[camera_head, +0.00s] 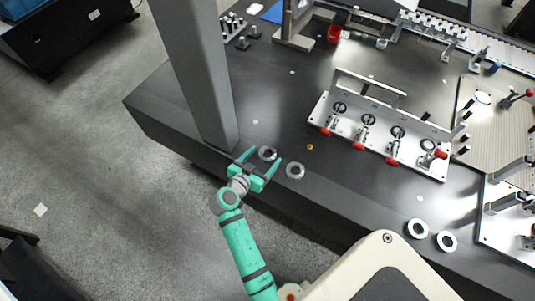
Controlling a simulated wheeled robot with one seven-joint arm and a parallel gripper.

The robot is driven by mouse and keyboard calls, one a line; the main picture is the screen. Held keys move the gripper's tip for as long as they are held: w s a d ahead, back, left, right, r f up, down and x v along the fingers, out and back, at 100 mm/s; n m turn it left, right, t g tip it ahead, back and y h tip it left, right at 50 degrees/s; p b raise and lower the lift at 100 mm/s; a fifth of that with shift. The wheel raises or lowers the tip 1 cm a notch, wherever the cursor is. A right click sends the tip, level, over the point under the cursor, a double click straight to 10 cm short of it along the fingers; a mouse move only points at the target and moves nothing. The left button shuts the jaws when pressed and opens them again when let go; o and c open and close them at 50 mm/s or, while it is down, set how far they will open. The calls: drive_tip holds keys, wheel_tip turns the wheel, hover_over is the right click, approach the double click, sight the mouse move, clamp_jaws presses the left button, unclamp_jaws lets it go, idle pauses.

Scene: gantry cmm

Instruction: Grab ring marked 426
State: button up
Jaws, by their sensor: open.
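My green gripper (264,157) is open at the front edge of the dark table (290,95). Its two fingers point over the table, with a grey metal ring (268,153) between or just beyond their tips; I cannot tell whether they touch it. A second ring (295,171) lies just right of the right finger. Two more rings, a light one (417,229) and another light one (446,241), lie near the front edge at the right. The number markings are too small to read, so I cannot tell which ring is 426.
A grey column (200,75) stands on the table just behind and left of my gripper. A fixture plate with red-handled clamps (375,135) sits to the right. A red cup (334,34) stands at the back. The table between column and fixture is mostly clear.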

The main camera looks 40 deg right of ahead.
drive_tip(key=shift+w+d+f, duration=0.3)
drive_tip(key=shift+d, duration=0.3)
drive_tip(key=shift+c, duration=0.6)
drive_tip(key=c, duration=1.4)
drive_tip(key=shift+o, duration=0.2)
drive_tip(key=shift+r, duration=0.15)
